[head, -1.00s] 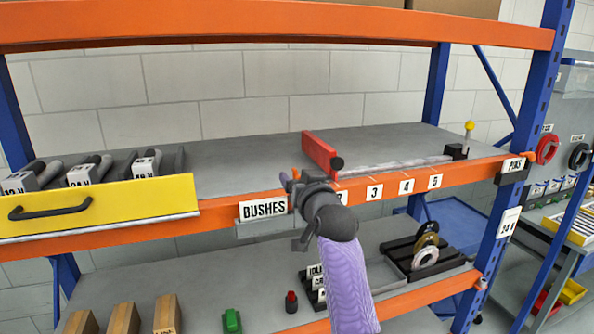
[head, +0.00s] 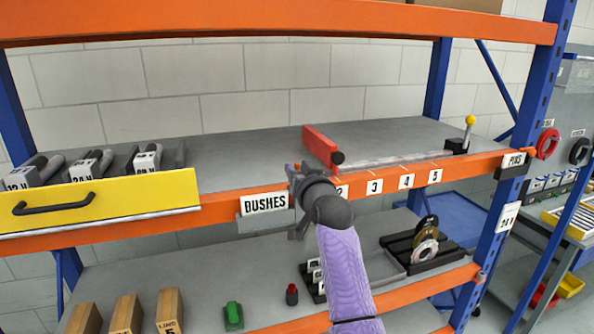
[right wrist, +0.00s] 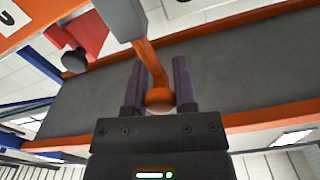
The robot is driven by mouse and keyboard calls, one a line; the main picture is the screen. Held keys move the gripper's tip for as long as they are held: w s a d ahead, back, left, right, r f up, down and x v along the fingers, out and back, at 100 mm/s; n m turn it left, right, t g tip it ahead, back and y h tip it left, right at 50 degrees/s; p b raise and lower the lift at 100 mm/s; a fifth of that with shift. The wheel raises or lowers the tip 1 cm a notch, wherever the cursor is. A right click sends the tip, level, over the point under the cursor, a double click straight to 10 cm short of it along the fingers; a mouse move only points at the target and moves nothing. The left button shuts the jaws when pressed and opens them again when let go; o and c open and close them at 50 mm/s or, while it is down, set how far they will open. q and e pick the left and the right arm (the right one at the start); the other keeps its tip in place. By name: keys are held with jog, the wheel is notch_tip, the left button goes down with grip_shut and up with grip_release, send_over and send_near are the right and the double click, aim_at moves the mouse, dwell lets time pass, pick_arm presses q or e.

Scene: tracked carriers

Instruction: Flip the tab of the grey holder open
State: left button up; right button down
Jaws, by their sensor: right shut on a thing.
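The grey holder (right wrist: 122,16) shows at the top of the right wrist view. Its orange tab (right wrist: 148,62) runs from it down between my fingers. My right gripper (right wrist: 157,82) is shut on the tab, near its rounded end, with a purple finger on each side. In the head view my right gripper (head: 297,174) is at the front beam, just right of the BUSHES label (head: 264,203). There the gripper hides most of the tab and the holder. My left gripper is not in view.
A red block (head: 321,145) with a black knob stands on the shelf (head: 235,150) behind my gripper. A yellow drawer front (head: 120,205) is at the left. A yellow-knobbed lever (head: 468,130) stands at the right. The orange beam (head: 400,183) runs close by.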

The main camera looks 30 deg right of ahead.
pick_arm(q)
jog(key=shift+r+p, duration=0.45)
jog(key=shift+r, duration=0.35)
pick_arm(e)
jog(key=m, duration=0.2)
jog(key=shift+d+m, duration=0.4)
jog(key=shift+c, duration=2.1)
grip_release()
jog(key=shift+s, duration=0.1)
pick_arm(q)
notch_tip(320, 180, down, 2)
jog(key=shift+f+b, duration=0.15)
jog(key=shift+b, duration=1)
pick_arm(e)
jog(key=v, duration=1)
